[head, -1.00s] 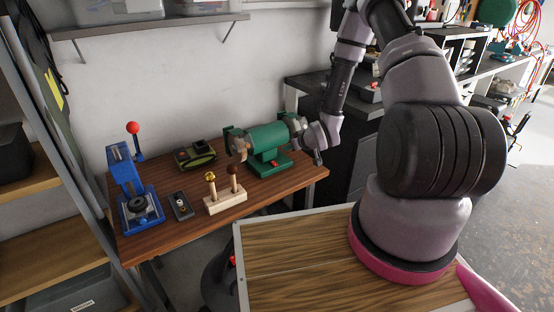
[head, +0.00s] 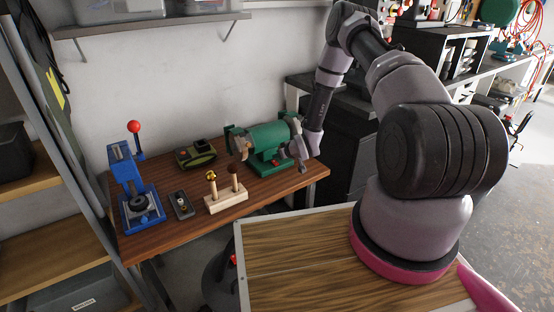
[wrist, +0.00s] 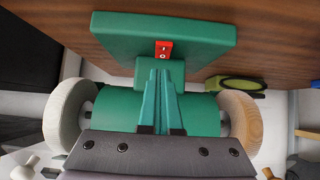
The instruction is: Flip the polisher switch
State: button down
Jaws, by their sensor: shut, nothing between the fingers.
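The green polisher (head: 266,137) stands at the right end of the wooden bench, with a wheel on each side. In the wrist view its body (wrist: 112,110) lies across the middle, behind my fingers. Its red rocker switch (wrist: 163,49), marked with a line and a circle, sits on the green base plate. The switch also shows small in the head view (head: 276,162). My gripper (wrist: 160,70) is shut and empty, its fingertips pointing toward the switch and appearing just short of it. In the head view my gripper (head: 302,167) is at the polisher's right front.
A wooden block (head: 226,203) with two upright handled tools stands left of the polisher. A small dark box (head: 181,206), a blue press (head: 137,190) with a red knob and a green-black device (head: 195,156) are farther left. The bench (head: 270,192) is bare in front of the polisher.

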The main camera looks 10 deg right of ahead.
jog(key=shift+w+a+f, duration=0.1)
jog(key=shift+f, duration=0.65)
jog(key=shift+f, duration=0.1)
jog(key=shift+w+f, duration=0.1)
jog(key=shift+f, duration=0.1)
jog(key=shift+w+a+r, duration=0.1)
jog(key=shift+w+a+r, duration=0.25)
jog(key=shift+w, duration=0.35)
